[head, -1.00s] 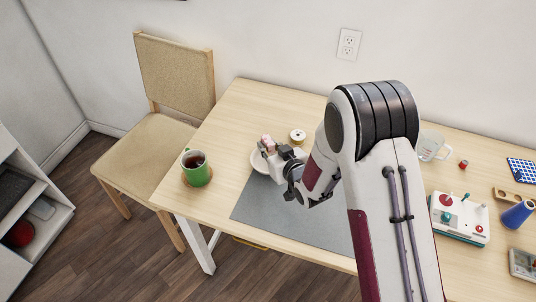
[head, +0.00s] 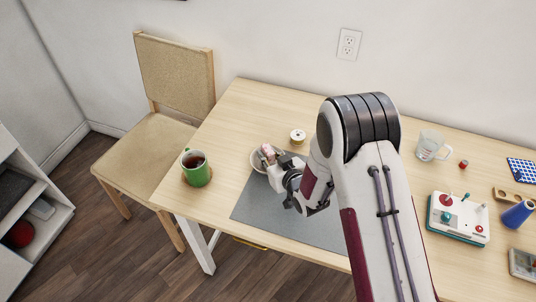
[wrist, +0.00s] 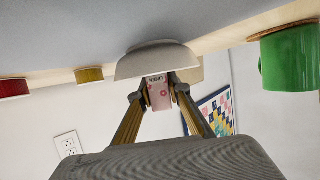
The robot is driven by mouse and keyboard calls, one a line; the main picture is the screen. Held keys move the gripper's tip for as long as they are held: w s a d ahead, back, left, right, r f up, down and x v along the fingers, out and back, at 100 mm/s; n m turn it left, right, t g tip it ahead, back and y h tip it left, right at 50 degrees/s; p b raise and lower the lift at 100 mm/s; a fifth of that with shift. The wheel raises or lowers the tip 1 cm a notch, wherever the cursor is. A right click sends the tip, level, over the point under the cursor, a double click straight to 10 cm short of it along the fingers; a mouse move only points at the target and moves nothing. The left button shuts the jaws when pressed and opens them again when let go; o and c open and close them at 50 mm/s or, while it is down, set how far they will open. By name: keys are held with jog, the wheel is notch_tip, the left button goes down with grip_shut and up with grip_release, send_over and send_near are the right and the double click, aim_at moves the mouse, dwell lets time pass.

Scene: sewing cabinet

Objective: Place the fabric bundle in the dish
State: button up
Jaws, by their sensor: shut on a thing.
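The fabric bundle (head: 266,150) is small and pink-and-white with a printed pattern. My gripper (head: 270,157) is shut on it, and in the wrist view the bundle (wrist: 159,94) sits between the two fingertips (wrist: 157,98). The dish (head: 256,163) is a small pale bowl on the table, partly hidden by my gripper in the head view. The wrist view is upside down; there the dish (wrist: 150,60) opens toward the gripper and the bundle is at its rim. I cannot tell whether the bundle touches the dish.
A green mug (head: 197,174) of dark drink stands left of the dish. A thread spool (head: 298,136) is behind it, to the right. A grey mat (head: 262,211) lies in front. A glass cup (head: 430,146) and a joystick box (head: 458,217) are farther right.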

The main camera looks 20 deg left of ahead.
jog(key=shift+f, duration=0.1)
jog(key=o, duration=0.8)
jog(key=shift+o, duration=0.2)
jog(key=shift+v, duration=6.05)
